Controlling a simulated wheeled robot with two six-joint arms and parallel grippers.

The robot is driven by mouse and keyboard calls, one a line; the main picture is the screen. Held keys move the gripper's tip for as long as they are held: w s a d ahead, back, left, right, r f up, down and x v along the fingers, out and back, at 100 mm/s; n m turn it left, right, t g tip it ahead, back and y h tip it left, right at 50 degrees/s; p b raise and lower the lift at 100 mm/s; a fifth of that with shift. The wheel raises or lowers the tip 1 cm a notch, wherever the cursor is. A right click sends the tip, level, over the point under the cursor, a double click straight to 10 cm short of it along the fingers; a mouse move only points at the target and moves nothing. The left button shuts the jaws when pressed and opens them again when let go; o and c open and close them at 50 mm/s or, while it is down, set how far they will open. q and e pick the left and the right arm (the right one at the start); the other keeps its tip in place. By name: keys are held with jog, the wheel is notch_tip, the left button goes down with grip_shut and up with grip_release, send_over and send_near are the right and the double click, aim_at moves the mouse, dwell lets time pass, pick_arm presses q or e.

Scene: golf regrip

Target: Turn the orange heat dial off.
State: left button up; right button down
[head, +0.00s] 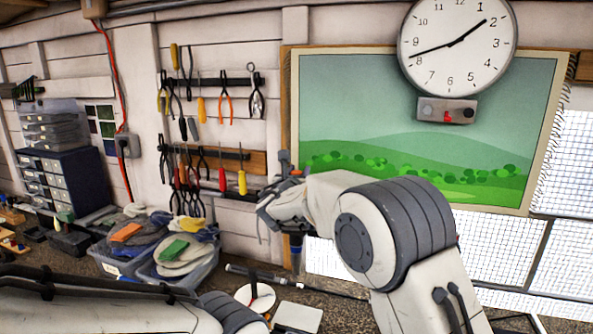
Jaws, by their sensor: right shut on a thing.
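My right gripper (285,194) is at the middle of the head view, in front of the wall and mostly turned away behind my wrist. It is shut on a dark tool (295,243) with a bluish lower part, which hangs upright over the bench. A small orange spot (297,172) shows at the top of the gripper; I cannot tell whether it is the heat dial. The dial's setting cannot be read. My left arm comes in low at the left; its gripper is not in view.
A golf shaft (325,287) lies across the bench by a white disc (256,299). Bins of gloves (190,262) stand left. A grey box (447,111) with a red part is below the clock (457,45). Pliers and screwdrivers hang behind.

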jog(key=shift+s+d+r+m+g+h+p, duration=0.1)
jog(key=shift+d+m+g+h+p, duration=0.15)
jog(key=shift+m+g+h+p, duration=0.9)
jog(key=shift+s+d+f+m+g+h+p, duration=0.1)
jog(key=shift+d+m+g+h+p, duration=0.15)
jog(key=shift+m+h+p, duration=1)
jog(key=shift+s+d+r+m+g+h+p, duration=0.2)
jog(key=shift+m+g+h, duration=0.5)
jog(key=shift+h, duration=1.2)
jog(key=shift+f, duration=0.1)
jog(key=shift+w, duration=0.1)
jog(key=shift+c, duration=2.4)
grip_release()
